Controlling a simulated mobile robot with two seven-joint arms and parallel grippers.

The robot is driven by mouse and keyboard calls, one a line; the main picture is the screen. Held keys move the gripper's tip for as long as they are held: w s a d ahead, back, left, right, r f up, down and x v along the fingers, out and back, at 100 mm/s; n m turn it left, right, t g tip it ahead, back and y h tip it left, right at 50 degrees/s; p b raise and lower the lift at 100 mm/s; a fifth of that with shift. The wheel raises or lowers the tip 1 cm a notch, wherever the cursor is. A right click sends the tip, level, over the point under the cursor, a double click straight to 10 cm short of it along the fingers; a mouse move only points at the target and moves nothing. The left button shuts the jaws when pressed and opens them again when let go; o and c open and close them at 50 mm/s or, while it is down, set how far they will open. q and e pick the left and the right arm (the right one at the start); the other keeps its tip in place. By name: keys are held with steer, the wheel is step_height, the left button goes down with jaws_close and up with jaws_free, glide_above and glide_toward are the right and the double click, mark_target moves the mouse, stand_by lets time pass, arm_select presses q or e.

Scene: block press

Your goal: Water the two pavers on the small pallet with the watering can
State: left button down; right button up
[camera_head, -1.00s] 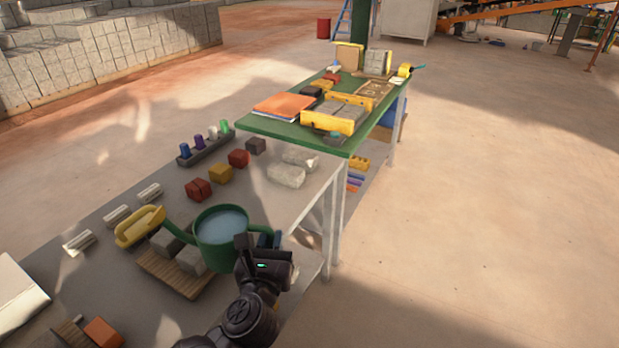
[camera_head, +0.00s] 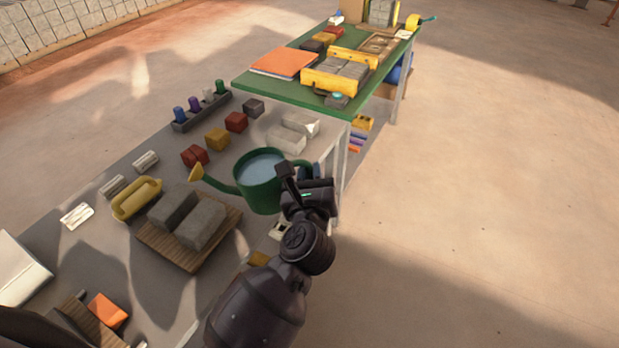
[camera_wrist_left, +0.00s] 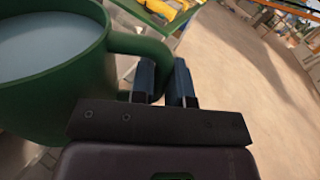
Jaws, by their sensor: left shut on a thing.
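The green watering can (camera_head: 262,190) holds pale water and has a yellow rose at the tip of its spout, which points left. My left gripper (camera_head: 306,182) is shut on its handle; in the left wrist view the fingers (camera_wrist_left: 162,82) close around the handle beside the can body (camera_wrist_left: 60,90). The can hangs upright above the grey table, to the right of the small wooden pallet (camera_head: 160,248). Two grey pavers, a far one (camera_head: 172,207) and a near one (camera_head: 202,224), lie side by side on the pallet. I do not see my right gripper.
A yellow tray-like piece (camera_head: 137,199) lies left of the pallet. Red, yellow and dark blocks (camera_head: 217,139) and pale stones (camera_head: 287,138) lie behind the can. A raised green table (camera_head: 290,90) stands beyond. An orange block (camera_head: 107,311) is at lower left.

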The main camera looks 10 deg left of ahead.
mark_target(294, 161)
arm_select(q)
steer(key=shift+a+r+n+b, duration=0.35)
steer(key=shift+r+n+b, duration=0.25)
steer(key=shift+n, duration=0.6)
steer(key=shift+s+a+r+n+b, duration=0.1)
steer(key=shift+a+r+n+b, duration=0.2)
steer(key=shift+n, duration=0.4)
steer(key=shift+s+a+r+n, duration=0.1)
steer(key=shift+a+r+n, duration=0.35)
steer(key=shift+r+n, duration=0.05)
steer(key=shift+s+a+r+n, duration=0.1)
steer(key=shift+a+r+n, duration=0.2)
steer(key=shift+a+n, duration=0.25)
steer(key=shift+d, duration=0.1)
